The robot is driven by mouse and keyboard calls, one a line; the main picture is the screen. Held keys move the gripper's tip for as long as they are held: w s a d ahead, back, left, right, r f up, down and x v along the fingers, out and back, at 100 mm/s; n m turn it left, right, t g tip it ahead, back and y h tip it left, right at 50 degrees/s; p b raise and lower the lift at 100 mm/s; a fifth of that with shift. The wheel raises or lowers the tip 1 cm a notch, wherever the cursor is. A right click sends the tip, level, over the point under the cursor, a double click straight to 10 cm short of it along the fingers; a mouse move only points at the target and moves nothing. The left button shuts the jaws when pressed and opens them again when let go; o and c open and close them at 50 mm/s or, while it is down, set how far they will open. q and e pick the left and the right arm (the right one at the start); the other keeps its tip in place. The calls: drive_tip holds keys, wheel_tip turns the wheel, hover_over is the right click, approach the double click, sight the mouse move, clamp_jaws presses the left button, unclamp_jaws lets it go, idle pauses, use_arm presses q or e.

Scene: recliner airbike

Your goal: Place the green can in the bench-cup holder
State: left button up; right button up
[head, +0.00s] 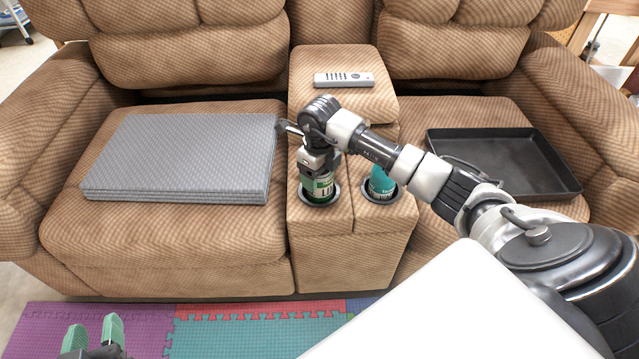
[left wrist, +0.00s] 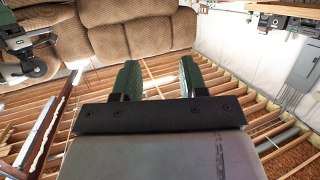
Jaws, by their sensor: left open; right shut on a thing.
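The green can (head: 319,188) stands upright in the left cup holder (head: 320,200) of the couch's centre console. My right gripper (head: 320,172) is shut on the top of the can from above, and its fingers hide part of it. The right cup holder (head: 381,199) holds a teal can (head: 381,183). My left gripper (head: 93,335) is open and empty above the floor mat at the lower left. Its green fingertips also show apart in the left wrist view (left wrist: 160,80), with nothing between them.
A grey folded pad (head: 180,158) lies on the left seat. A black tray (head: 510,163) lies on the right seat, partly behind my right arm. A remote (head: 344,79) lies on the console top. Foam mats (head: 250,330) cover the floor in front.

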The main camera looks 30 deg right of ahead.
wheel_tip(320, 180, down, 2)
drive_tip(key=shift+f+b, duration=0.25)
drive_tip(key=shift+b, duration=0.05)
use_arm(q)
drive_tip(key=shift+w+d+r+t, duration=0.2)
drive_tip(key=shift+r+t, duration=0.45)
drive_tip(key=shift+r, duration=0.1)
drive_tip(key=shift+w+d+r+t, duration=0.15)
drive_tip(key=shift+d+r+t, duration=0.05)
drive_tip(key=shift+r+t, duration=0.5)
use_arm(e)
drive_tip(key=shift+f, duration=0.3)
use_arm(q)
drive_tip(key=shift+r+h, duration=0.1)
drive_tip(key=shift+h, duration=0.3)
use_arm(e)
drive_tip(key=shift+f, duration=0.15)
use_arm(q)
drive_tip(key=shift+r, duration=0.1)
use_arm(e)
drive_tip(key=o, duration=1.1)
drive_tip(key=shift+o, duration=0.2)
